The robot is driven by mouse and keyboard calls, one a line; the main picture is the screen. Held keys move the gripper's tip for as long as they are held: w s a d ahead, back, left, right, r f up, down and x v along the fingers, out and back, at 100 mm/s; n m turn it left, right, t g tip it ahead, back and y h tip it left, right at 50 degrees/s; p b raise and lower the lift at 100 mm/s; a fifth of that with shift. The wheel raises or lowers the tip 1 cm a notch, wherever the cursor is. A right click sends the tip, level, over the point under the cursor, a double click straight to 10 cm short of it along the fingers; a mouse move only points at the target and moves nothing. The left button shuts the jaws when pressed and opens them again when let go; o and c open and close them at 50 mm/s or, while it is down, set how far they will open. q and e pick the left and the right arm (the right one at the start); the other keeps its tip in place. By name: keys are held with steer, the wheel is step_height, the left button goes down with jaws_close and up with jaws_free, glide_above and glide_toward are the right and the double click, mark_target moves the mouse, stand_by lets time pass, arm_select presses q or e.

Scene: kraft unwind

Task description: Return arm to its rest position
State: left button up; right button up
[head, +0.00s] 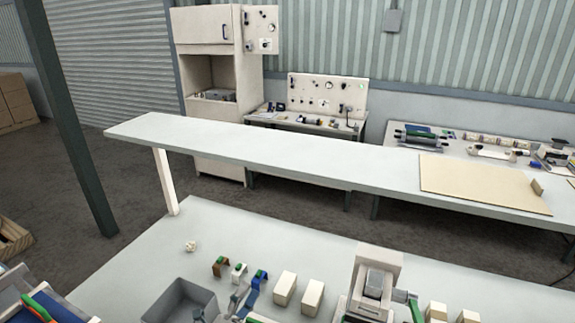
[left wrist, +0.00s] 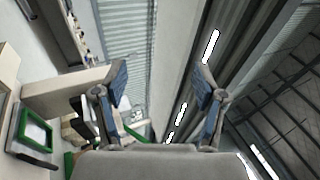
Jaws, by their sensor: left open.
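My left gripper (head: 240,298) shows at the bottom of the head view, between the grey bin and the cream blocks. Its blue-grey fingers are apart and it appears empty. In the left wrist view the two blue-padded fingers (left wrist: 163,80) stand wide apart, with nothing between them but the wall and ceiling behind. The rest of the left arm is mostly out of the head view. I cannot make out my right gripper in either view.
A grey bin (head: 183,303), small coloured brackets (head: 220,267) and cream blocks (head: 285,288) lie on the near table. A grey-white device (head: 374,280) stands to their right. A long raised shelf (head: 270,150) crosses behind. The table's left rear is mostly clear.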

arm_select(q)
steer(key=s+a+f+n+g+y, duration=0.2)
steer(key=s+a+f+n+y, duration=0.1)
steer(key=a+f+n+y, duration=0.45)
steer(key=s+a+f+n+g+y, duration=0.2)
steer(key=s+a+f+n+y, duration=0.15)
steer(key=f+n+y, duration=0.45)
steer(key=s+f+n+g+h, duration=0.2)
steer(key=s+f+n+g, duration=0.2)
steer(key=s+f+g, duration=0.5)
steer(key=s+f+n+g+h, duration=0.25)
steer(key=s+f, duration=0.45)
steer(key=s, duration=0.7)
steer(key=s+f+g, duration=0.2)
steer(key=s+f, duration=0.1)
steer(key=f, duration=2.5)
steer(key=s+a+f+y, duration=0.1)
steer(key=s+a+f, duration=0.2)
steer(key=s+f, duration=1.1)
steer(key=s+g, duration=0.1)
steer(key=s, duration=0.1)
steer(key=shift+s+a+f, duration=0.15)
steer(key=shift+s, duration=0.15)
